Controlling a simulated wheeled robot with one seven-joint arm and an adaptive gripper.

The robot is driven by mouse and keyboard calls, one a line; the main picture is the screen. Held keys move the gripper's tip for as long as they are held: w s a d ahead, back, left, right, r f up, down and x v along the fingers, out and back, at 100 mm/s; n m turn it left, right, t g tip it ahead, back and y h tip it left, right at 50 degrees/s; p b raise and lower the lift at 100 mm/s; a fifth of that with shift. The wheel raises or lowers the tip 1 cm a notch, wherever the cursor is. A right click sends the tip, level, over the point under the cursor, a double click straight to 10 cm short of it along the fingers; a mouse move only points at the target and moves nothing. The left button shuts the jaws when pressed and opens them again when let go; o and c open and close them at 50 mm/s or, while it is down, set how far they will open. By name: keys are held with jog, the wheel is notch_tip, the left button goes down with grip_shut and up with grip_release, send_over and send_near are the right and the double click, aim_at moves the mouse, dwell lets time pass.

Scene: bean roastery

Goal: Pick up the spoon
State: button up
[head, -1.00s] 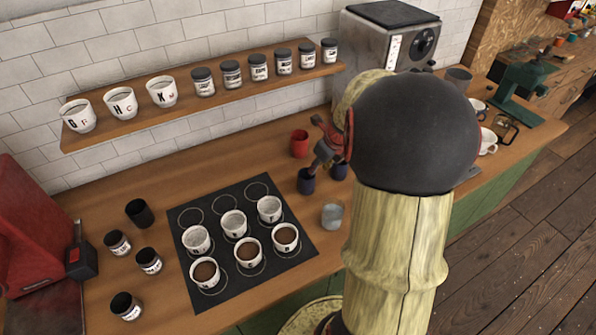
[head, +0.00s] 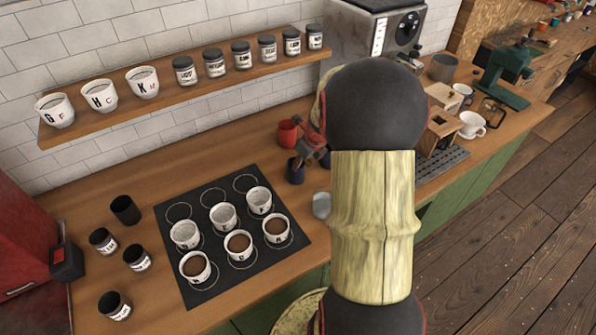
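I cannot make out a spoon in the head view. My gripper (head: 300,159) is small and partly covered by my arm. It points down at a dark blue cup (head: 295,174) on the wooden counter, close to its rim; I cannot tell whether it touches. Whether the fingers are open or shut, or hold anything, is too small to tell. A red cup (head: 287,133) stands just behind. A grey metal cup (head: 321,205) stands in front, partly hidden by my arm. Other things behind my arm are hidden.
A black mat (head: 205,291) holds several white cups, some with brown contents. Dark jars and a black cup (head: 125,210) stand left of it. A shelf (head: 190,98) with cups and jars runs above. A wooden box (head: 438,133) and white cup (head: 471,124) stand right.

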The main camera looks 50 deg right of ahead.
jog(key=shift+c, duration=1.2)
jog(key=c, duration=0.4)
grip_shut()
